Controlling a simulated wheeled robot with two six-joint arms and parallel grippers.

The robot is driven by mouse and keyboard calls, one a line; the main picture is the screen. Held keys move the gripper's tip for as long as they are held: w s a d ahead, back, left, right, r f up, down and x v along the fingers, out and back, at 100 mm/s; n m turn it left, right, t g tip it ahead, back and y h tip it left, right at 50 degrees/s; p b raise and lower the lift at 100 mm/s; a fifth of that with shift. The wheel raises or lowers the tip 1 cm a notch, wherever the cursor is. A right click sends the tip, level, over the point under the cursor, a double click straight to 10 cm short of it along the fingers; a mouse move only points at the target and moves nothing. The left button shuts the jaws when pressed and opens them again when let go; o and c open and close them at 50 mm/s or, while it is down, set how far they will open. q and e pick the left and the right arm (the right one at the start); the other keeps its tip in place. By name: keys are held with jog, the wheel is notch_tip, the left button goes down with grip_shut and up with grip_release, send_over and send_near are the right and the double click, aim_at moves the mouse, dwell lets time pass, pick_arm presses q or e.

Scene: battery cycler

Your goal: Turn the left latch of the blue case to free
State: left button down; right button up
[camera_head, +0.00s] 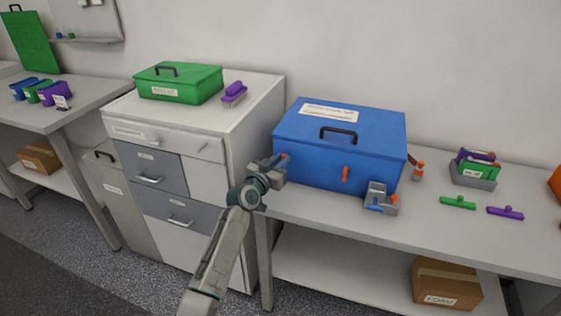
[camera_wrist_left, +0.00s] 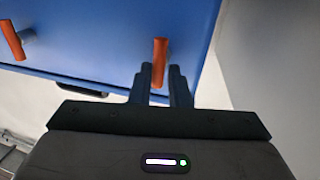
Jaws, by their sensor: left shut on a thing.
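The blue case (camera_head: 310,158) stands closed on the bench, with a black handle (camera_head: 338,131) on its lid. The left latch (camera_head: 284,156) is orange and mostly hidden behind my left gripper (camera_head: 279,165) in the head view. In the left wrist view the latch (camera_wrist_left: 160,48) stands between the two dark fingers of my left gripper (camera_wrist_left: 160,75), which is shut on it. The other orange latch (camera_head: 345,174) is upright on the case front and also shows at the left of the wrist view (camera_wrist_left: 12,40). My right gripper is out of view.
Green (camera_head: 458,202) and purple (camera_head: 505,212) pieces lie farther right. A drawer cabinet (camera_head: 200,150) bearing a green case (camera_head: 180,84) stands to the left.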

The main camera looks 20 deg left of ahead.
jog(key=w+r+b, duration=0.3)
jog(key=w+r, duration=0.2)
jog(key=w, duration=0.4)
pick_arm(q)
jog(key=shift+a+f+n+t+y+p, duration=0.1)
jog(key=shift+f+n+t+y+p, duration=0.3)
jog(key=shift+n, duration=2.95)
jog(key=shift+a+f+n+t+y+p, duration=0.15)
jog(key=shift+n+t+y, duration=0.4)
jog(key=shift+n, duration=2.85)
jog(key=shift+a+f+n+t+y+p, duration=0.15)
jog(key=shift+n+t+y+p, duration=0.35)
jog(key=shift+n, duration=2.85)
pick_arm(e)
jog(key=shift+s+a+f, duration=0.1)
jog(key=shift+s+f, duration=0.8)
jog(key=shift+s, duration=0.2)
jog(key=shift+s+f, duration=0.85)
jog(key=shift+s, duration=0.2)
pick_arm(q)
jog(key=c, duration=1.5)
grip_release()
jog(key=shift+d, duration=0.1)
